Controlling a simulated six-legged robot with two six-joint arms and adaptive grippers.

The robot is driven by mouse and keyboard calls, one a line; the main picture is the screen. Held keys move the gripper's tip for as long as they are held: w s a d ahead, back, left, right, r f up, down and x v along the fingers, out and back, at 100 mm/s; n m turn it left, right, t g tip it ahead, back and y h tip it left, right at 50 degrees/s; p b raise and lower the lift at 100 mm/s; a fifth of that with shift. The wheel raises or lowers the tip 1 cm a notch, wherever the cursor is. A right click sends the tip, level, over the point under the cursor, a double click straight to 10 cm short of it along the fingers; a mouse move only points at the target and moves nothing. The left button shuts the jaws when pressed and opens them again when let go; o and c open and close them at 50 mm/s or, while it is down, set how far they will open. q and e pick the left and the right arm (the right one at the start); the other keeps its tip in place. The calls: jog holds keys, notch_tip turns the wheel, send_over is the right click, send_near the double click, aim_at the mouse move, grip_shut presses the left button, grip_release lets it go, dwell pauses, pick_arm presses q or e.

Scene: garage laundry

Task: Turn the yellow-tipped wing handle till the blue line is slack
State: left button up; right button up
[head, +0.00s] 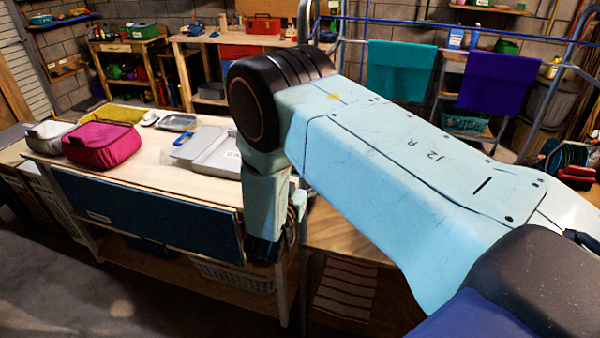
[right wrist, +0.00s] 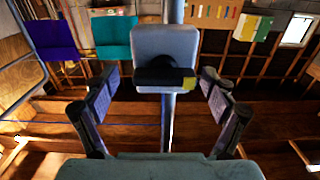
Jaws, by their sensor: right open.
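The wing handle (right wrist: 160,76) is dark, with a yellow tip (right wrist: 189,84) at its right end. It lies about level across the front of a pale grey box on a post (right wrist: 165,45) in the right wrist view. My right gripper (right wrist: 160,82) is open, its two fingers apart on either side of the handle, with no contact visible. A thin blue line (right wrist: 60,123) runs left from near the post, looking straight. A blue line also crosses high in the head view (head: 390,20). My left gripper is out of view.
A teal towel (head: 400,68) and a purple towel (head: 496,76) hang behind my right arm. A workbench (head: 195,180) at left carries a magenta bag (head: 102,144) and grey trays. My right arm hides much of the head view.

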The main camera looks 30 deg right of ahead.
jog(key=shift+s+a+r, duration=0.1)
jog(key=shift+a+r, duration=0.05)
jog(key=shift+a, duration=0.2)
jog(key=shift+c, duration=0.3)
jog(key=shift+a+r, duration=0.1)
jog(key=shift+a, duration=0.2)
jog(key=c, duration=0.3)
jog(key=shift+d, duration=0.35)
jog(key=c, duration=0.8)
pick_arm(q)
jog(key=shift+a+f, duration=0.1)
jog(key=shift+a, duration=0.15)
pick_arm(e)
jog(key=shift+a, duration=0.15)
